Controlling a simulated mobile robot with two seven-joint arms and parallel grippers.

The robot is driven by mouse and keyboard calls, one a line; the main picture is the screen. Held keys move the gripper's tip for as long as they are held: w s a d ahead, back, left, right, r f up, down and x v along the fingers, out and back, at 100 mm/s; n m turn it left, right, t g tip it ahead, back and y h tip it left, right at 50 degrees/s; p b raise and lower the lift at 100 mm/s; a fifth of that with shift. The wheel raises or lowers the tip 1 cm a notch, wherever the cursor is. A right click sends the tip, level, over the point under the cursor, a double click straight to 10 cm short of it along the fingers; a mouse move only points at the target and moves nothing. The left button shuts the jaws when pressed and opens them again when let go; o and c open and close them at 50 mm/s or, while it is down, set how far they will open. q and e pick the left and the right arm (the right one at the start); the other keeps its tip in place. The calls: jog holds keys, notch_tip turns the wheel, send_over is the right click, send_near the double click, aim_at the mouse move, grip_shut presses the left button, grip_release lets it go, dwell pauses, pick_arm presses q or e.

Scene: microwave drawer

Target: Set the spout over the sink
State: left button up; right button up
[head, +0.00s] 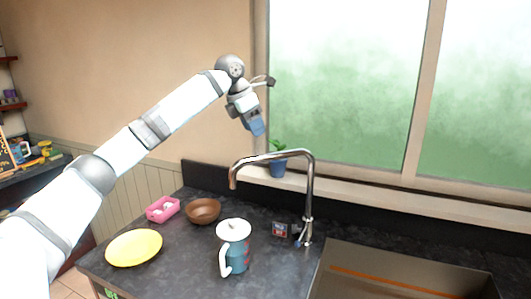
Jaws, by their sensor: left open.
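The metal faucet stands on the dark counter at the back edge, and its arched spout (272,155) points left over the counter, with its tip above the space behind the jug. The sink (345,255) is a wide basin at the lower right, cut off by the picture's bottom edge. My left gripper (257,128) is open and hangs in the air just above and left of the spout's arch, seemingly apart from it. My right gripper is out of view.
A teal jug with a white lid (234,231) stands left of the faucet. A brown bowl (203,211), pink basket (162,209) and yellow plate (134,247) lie further left. A potted plant (278,167) stands on the windowsill behind the spout.

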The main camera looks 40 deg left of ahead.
pick_arm(q)
jog(key=p+x, duration=0.1)
jog(key=x, duration=0.8)
jog(key=shift+w+d+f, duration=0.15)
jog(key=shift+f, duration=0.15)
jog(key=shift+c, duration=0.5)
grip_shut()
